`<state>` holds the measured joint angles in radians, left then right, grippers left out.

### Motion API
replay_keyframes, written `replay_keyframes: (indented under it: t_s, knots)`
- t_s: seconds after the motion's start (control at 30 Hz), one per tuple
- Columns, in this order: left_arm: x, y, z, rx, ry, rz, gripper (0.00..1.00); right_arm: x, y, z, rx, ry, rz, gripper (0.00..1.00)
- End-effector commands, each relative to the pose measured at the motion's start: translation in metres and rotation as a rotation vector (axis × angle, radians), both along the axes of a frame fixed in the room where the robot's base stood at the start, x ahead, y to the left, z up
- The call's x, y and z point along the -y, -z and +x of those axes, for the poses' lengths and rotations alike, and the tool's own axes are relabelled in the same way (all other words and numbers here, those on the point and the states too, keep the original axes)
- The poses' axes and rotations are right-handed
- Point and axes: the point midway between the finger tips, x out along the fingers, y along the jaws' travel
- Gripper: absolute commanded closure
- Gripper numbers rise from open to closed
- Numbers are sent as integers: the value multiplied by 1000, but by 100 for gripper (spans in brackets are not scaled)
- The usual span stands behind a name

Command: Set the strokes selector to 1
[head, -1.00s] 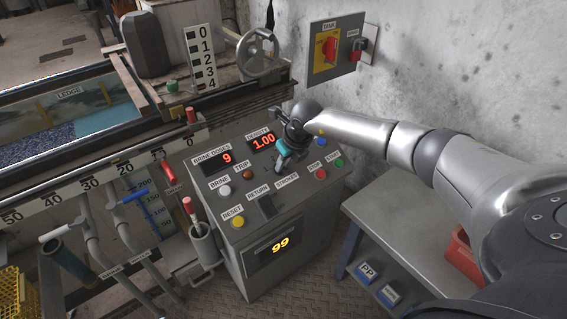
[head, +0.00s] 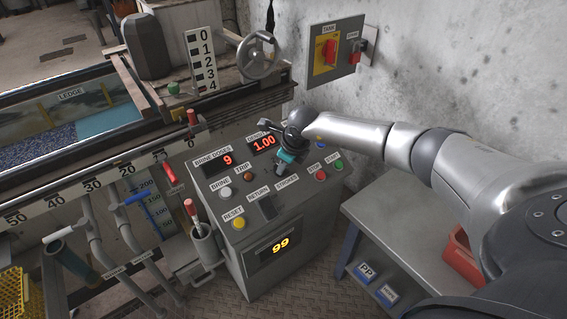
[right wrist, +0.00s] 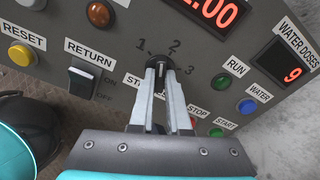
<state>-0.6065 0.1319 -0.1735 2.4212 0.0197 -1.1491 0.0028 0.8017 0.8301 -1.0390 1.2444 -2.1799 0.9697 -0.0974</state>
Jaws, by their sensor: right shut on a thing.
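The strokes selector (right wrist: 164,63) is a small black rotary knob on the grey control panel, with the marks 1, 2 and 3 around its upper side in the right wrist view. My right gripper (right wrist: 162,72) is shut on the knob, one finger on each side. The fingers cover much of it, so I cannot tell for sure which mark it points to. In the head view my right gripper (head: 285,166) is over the panel above the STROKES label (head: 287,183), and hides the knob. My left gripper is not in view.
The return switch (right wrist: 84,77) and yellow reset button (right wrist: 22,55) lie left of the selector. Red stop (right wrist: 201,107), green run (right wrist: 221,82) and blue water (right wrist: 247,106) buttons lie close on its right. A grey bench (head: 400,225) stands right of the panel.

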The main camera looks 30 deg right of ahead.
Motion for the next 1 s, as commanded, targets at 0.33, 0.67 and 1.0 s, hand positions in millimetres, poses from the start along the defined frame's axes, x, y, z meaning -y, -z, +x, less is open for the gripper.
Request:
replay_keyframes:
  t_s: [0.33, 0.67, 1.0]
  knots:
    - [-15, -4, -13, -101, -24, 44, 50, -1, 0, -1, 11, -284, -150, 100]
    - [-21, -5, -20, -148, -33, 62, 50, 0, 1, -1, 18, -476, -253, 100]
    - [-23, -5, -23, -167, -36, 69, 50, 0, 1, -1, 21, -559, -297, 100]
